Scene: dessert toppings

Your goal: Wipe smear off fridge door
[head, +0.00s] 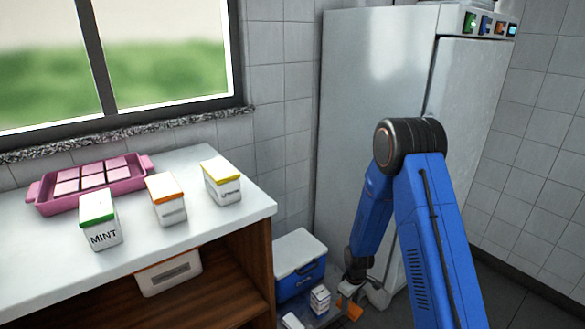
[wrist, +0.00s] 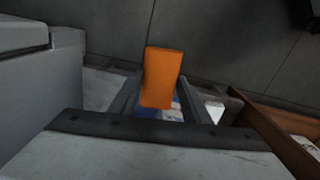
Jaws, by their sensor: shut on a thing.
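The fridge (head: 375,100) stands at the back, a tall pale metal cabinet with its door (head: 468,95) on the right side. My arm covers part of the door, and I cannot make out a smear on it. My gripper (head: 351,290) is low down between the counter and the fridge, well below the door's upper part. It is shut on an orange sponge-like block (head: 349,309). In the wrist view the orange block (wrist: 162,77) stands tilted between the two fingers of my gripper (wrist: 160,98).
A blue cooler with a white lid (head: 300,255) and small cartons (head: 320,300) sit low beside my gripper. The white counter (head: 150,265) at left bears a pink tray (head: 45,206) and labelled boxes, including a mint one (head: 98,222). The window is behind.

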